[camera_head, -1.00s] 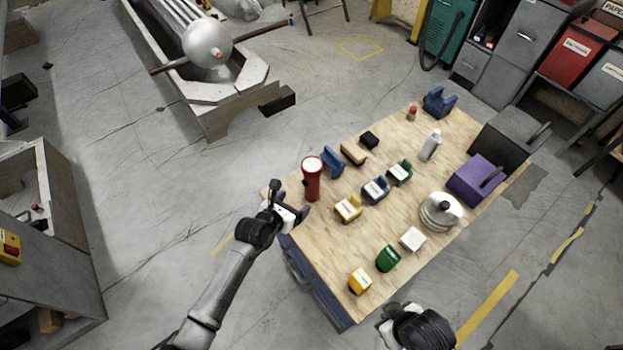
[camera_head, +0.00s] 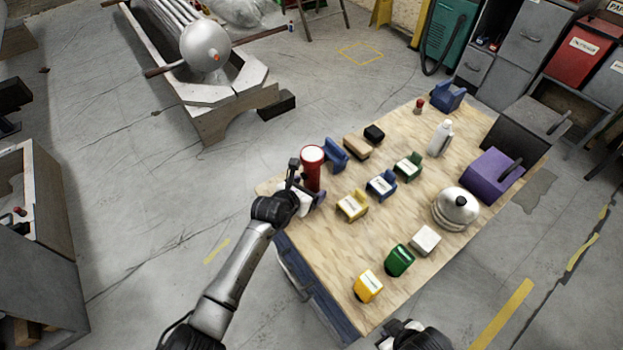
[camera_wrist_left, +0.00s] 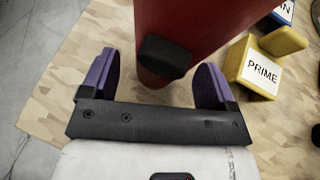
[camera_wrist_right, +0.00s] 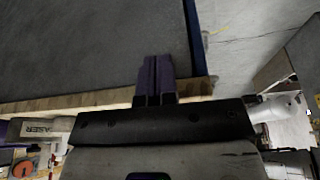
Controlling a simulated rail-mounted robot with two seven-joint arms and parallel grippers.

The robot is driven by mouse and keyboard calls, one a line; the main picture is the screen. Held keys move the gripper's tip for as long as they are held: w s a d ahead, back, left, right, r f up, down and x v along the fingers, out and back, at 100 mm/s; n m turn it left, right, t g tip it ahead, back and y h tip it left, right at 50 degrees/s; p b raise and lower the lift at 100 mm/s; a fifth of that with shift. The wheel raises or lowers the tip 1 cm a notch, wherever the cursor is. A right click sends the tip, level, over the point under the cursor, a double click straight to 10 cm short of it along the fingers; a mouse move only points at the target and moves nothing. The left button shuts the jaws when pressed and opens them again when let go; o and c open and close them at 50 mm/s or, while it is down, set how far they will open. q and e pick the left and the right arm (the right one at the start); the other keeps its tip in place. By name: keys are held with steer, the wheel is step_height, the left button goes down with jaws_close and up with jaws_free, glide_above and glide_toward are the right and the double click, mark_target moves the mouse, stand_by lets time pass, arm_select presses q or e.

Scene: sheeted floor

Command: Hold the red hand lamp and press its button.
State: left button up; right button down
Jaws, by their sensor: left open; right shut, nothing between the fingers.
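The red hand lamp (camera_head: 313,172) stands upright near the left edge of the wooden table, its pale round lens on top. In the left wrist view its red body (camera_wrist_left: 200,35) fills the upper middle, with a black button (camera_wrist_left: 166,55) on the side facing me. My left gripper (camera_head: 309,193) is open, with its purple fingers (camera_wrist_left: 153,80) on either side of the lamp's lower body. I cannot tell whether they touch it. My right gripper (camera_wrist_right: 155,75) is shut and empty. In the head view only its black wrist shows at the bottom edge, near the table's front.
The wooden table (camera_head: 320,270) also holds a yellow block (camera_head: 352,205), blue block (camera_head: 381,184), green block (camera_head: 408,166), white bottle (camera_head: 440,139), silver domed pot (camera_head: 456,207) and purple box (camera_head: 492,174). A blue holder (camera_head: 335,154) stands right beside the lamp.

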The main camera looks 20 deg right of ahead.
arm_select(q)
steer(key=shift+w+d+f+b, duration=0.3)
steer(key=shift+d+f+b, duration=0.05)
steer(key=shift+d+b, duration=0.15)
steer(key=c, duration=1)
steer(key=shift+c, duration=0.2)
stand_by(3.4)
